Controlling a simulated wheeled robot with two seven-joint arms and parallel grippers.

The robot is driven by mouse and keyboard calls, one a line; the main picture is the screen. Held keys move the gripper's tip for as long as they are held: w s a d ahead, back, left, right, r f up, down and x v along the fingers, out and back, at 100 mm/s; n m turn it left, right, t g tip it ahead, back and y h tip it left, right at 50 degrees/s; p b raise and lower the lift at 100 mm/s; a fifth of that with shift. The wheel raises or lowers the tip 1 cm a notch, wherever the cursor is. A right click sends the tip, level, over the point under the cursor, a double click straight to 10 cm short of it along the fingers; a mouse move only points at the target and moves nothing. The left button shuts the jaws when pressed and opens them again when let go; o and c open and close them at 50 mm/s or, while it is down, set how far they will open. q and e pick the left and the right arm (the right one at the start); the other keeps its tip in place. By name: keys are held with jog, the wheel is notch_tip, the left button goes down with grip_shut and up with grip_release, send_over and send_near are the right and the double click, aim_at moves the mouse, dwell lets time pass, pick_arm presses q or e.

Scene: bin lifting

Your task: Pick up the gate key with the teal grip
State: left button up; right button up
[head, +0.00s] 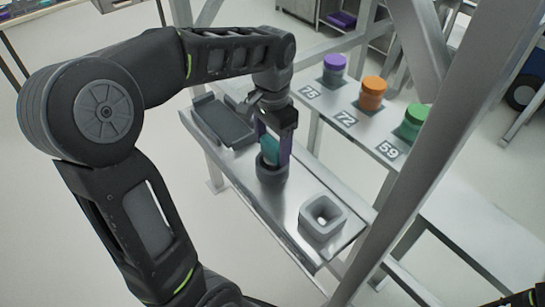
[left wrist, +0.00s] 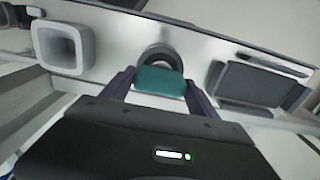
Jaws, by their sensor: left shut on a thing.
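The gate key's teal grip (head: 269,148) is between the purple fingers of my left gripper (head: 272,143) in the head view. The left gripper is shut on it from above. The key's lower part is hidden by a dark round holder (head: 271,170) on the metal shelf, and I cannot tell whether it is clear of the holder. In the left wrist view the teal grip (left wrist: 161,82) spans the space between both fingertips, with the round holder (left wrist: 160,55) just beyond it. A dark piece of my right arm may show at the lower right corner; its gripper is not seen.
The metal shelf (head: 243,178) also bears a grey square socket (head: 321,219) and a dark tray (head: 223,122). Behind, a second shelf carries purple (head: 334,69), orange (head: 372,93) and green (head: 412,122) capped jars by numbers 75, 72 and 59. A thick grey post (head: 445,150) stands at right.

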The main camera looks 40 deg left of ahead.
pick_arm(q)
grip_shut()
dwell(0.3)
jog(key=shift+w+r, duration=0.1)
jog(key=shift+r, duration=0.5)
notch_tip(320, 180, up, 5)
jog(key=shift+f, duration=0.1)
notch_tip(320, 180, up, 3)
jog(key=shift+r+p, duration=0.2)
jog(key=shift+p, duration=0.8)
jog(key=shift+r+p, duration=0.4)
